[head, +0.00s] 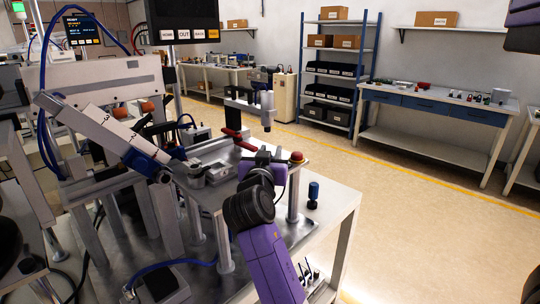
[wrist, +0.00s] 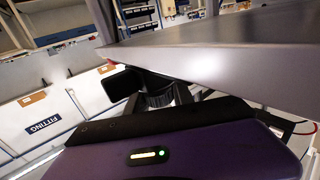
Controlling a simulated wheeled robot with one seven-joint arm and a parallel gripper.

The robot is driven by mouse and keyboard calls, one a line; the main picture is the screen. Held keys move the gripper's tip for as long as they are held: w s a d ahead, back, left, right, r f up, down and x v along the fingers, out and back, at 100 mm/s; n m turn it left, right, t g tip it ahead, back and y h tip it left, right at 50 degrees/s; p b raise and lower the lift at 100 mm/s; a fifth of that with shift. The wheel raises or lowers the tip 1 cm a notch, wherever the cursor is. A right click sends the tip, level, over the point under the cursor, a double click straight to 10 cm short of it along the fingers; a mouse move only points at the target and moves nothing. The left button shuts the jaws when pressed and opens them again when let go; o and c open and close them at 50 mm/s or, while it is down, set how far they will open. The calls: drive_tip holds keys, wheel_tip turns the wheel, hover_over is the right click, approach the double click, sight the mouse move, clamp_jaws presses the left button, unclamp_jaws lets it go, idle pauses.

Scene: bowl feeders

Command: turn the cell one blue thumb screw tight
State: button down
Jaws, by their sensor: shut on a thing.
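My gripper (head: 266,163) is at the edge of the metal machine plate (head: 215,158) in the head view, and my purple wrist hides most of what it holds. In the wrist view my gripper (wrist: 145,88) is low under the grey plate edge (wrist: 220,45), shut on a dark ribbed knob (wrist: 158,93). The knob appears to be the thumb screw; it is in shadow and its blue does not show. How far it is turned cannot be seen. A separate blue upright piece (head: 313,190) with a dark base stands on the bench to the right of my gripper.
A red knob (head: 297,157) on a post is close beside my gripper on the right. The sloping numbered rail (head: 105,128) and blue hoses are to the left. The bench top (head: 335,215) and the floor (head: 400,190) to the right are largely free.

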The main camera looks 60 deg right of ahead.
drive_tip(key=c, duration=1.1)
unclamp_jaws()
drive_tip(key=shift+a, duration=0.1)
drive_tip(key=v, duration=0.7)
drive_tip(key=shift+s+a+b, duration=0.15)
drive_tip(key=shift+a+b, duration=0.15)
drive_tip(key=shift+b, duration=0.15)
